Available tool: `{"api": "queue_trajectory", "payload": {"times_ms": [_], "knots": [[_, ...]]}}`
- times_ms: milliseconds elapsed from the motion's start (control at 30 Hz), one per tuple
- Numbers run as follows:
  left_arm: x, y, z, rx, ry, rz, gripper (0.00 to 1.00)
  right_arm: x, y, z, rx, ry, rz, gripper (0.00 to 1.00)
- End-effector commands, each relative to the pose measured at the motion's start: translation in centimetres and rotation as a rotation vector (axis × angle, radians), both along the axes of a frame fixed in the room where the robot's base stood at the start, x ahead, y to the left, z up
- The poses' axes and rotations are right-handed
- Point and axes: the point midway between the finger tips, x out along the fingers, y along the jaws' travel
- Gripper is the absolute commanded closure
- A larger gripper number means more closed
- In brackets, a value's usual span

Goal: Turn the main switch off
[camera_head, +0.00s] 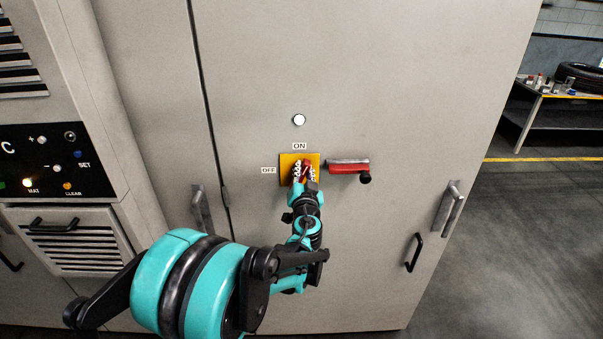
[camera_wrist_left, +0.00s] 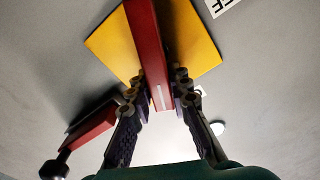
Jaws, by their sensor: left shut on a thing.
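The main switch has a red handle (camera_wrist_left: 150,40) on a yellow square plate (camera_head: 285,160) on the grey cabinet door. An ON label (camera_head: 299,146) is above the plate and an OFF label (camera_head: 268,170) is to its left. My left gripper (camera_head: 304,174) is at the plate, shut on the red handle. In the left wrist view its fingers (camera_wrist_left: 158,92) lie on both sides of the handle. In the head view the gripper hides much of the handle, so I cannot tell its exact angle. My right gripper is not in view.
A red lever (camera_head: 346,167) with a black knob sits just right of the plate. A white round lamp (camera_head: 299,120) is above. Door handles (camera_head: 448,208) stick out at right. A control panel (camera_head: 45,160) is at left. Open floor and a table (camera_head: 529,118) are at right.

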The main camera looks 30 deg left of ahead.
Motion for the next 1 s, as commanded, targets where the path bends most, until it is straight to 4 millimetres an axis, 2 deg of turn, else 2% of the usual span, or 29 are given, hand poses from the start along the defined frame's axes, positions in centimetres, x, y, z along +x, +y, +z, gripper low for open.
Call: {"api": "queue_trajectory", "payload": {"times_ms": [1000], "knots": [[0.8,-1.3,-2.0,0.794,0.487,-0.001,1.00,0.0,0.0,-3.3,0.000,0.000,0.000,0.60]]}}
